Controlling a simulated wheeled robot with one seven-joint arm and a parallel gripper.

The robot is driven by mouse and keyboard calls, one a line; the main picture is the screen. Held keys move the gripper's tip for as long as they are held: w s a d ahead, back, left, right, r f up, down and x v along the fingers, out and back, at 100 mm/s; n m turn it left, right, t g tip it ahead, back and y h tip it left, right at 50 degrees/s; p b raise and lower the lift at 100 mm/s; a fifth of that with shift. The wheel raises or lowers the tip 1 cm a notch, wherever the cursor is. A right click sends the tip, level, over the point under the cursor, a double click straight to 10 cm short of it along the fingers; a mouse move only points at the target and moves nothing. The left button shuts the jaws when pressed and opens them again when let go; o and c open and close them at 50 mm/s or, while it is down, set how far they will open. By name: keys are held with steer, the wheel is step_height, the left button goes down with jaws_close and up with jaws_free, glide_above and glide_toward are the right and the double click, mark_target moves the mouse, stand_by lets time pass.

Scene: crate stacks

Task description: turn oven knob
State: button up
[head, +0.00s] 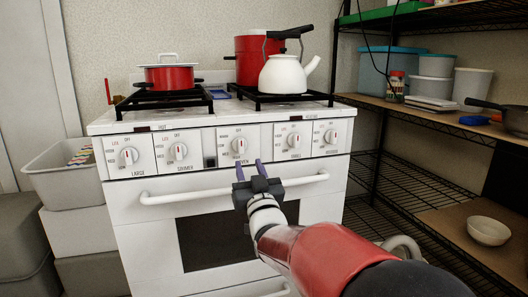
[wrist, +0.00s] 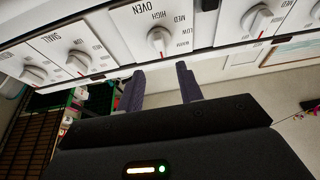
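The oven knob (head: 239,146) is a white round knob in the middle of the white stove's front panel, with a red mark and printed settings around it. It shows at the upper middle of the wrist view (wrist: 159,41), next to the word OVEN. My gripper (head: 249,168) is open, its two purple fingers apart and empty. In the head view the fingertips are just below and slightly right of the oven knob. In the wrist view the gripper (wrist: 160,82) has its fingers below the knob, one to each side, not around it.
Other knobs flank it, including the simmer knob (head: 179,152) and another to the right (head: 294,140). The oven door handle (head: 180,197) crosses below. A red pot (head: 169,78) and white kettle (head: 284,75) stand on top. Shelves (head: 400,105) are right; a grey bin (head: 75,188) is left.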

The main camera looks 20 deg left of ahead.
mark_target(241, 145)
steer(key=p+x, duration=0.1)
steer(key=x, duration=0.6)
steer(key=shift+w+a+r+p, duration=0.2)
steer(key=shift+p, duration=0.1)
steer(key=shift+c, duration=0.3)
jaws_close()
